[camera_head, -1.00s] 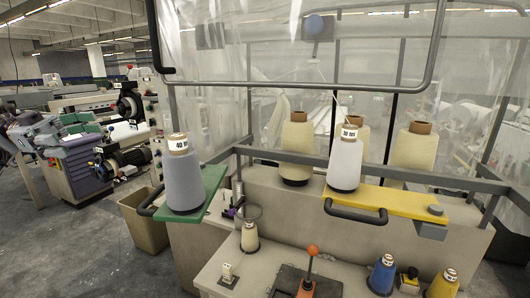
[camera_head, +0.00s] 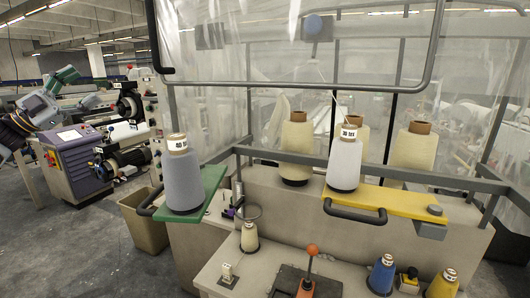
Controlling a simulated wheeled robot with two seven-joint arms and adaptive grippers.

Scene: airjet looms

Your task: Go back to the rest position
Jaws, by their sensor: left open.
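My left gripper (camera_head: 62,82) is at the far left, raised in front of the purple-sided cabinet and the machines behind it. It is open, its greenish fingers point up and to the right, and I see nothing held in it. A grey-blue yarn cone (camera_head: 183,180) labelled 40 tex stands upright on a green plate (camera_head: 214,184), well to the right of my left gripper. A white cone (camera_head: 344,165) labelled 30 tex stands upright on a yellow plate (camera_head: 398,203). My right gripper is not in view.
A purple-sided cabinet (camera_head: 85,170) stands below my left gripper. A beige bin (camera_head: 146,226) stands on the floor left of the loom. Small cones and an orange-knobbed lever (camera_head: 311,262) stand on the front ledge. Floor at lower left is clear.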

